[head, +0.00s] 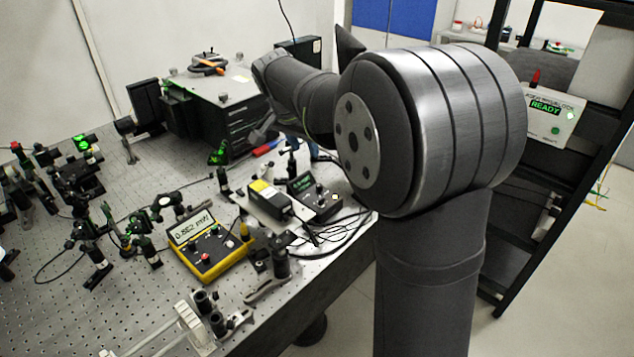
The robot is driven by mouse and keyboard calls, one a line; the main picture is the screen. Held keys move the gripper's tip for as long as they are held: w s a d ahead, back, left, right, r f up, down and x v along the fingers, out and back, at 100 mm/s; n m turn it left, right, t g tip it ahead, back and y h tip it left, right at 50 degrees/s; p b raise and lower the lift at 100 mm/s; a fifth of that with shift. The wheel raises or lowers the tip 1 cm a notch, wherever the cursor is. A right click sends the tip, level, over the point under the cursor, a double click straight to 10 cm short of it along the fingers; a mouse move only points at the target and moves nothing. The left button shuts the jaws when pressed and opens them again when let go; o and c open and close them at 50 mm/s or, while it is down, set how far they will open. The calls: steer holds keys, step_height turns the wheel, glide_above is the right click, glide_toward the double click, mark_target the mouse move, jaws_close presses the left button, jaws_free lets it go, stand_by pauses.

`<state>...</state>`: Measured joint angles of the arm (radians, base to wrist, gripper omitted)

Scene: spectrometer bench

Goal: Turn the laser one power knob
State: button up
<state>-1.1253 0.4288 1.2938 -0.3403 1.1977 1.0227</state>
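No label reading "laser one" is legible, so I cannot tell for sure which knob is its power knob. A small black control box (315,196) with a green display and small knobs stands near the bench's right edge. A laser-like box (268,200) with a yellow label sits just left of it on a plate. My arm reaches over the bench from the right, and my gripper (263,131) is near the large black box, behind and above the control box. Its fingers are small and partly hidden, so their opening is unclear. It appears apart from the control box.
A yellow meter (208,244) with a lit display stands left of the laser-like box. A large black box (215,105) stands at the back. Optics posts (85,215) crowd the left. Cables loop by the bench's right edge. A rack with a READY panel (552,118) stands right.

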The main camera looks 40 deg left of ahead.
mark_target(319, 185)
steer(key=x, duration=1.6)
steer(key=shift+f, duration=0.25)
steer(key=shift+c, duration=0.5)
jaws_close()
steer(key=shift+n+y, duration=0.3)
steer(key=shift+n, duration=0.4)
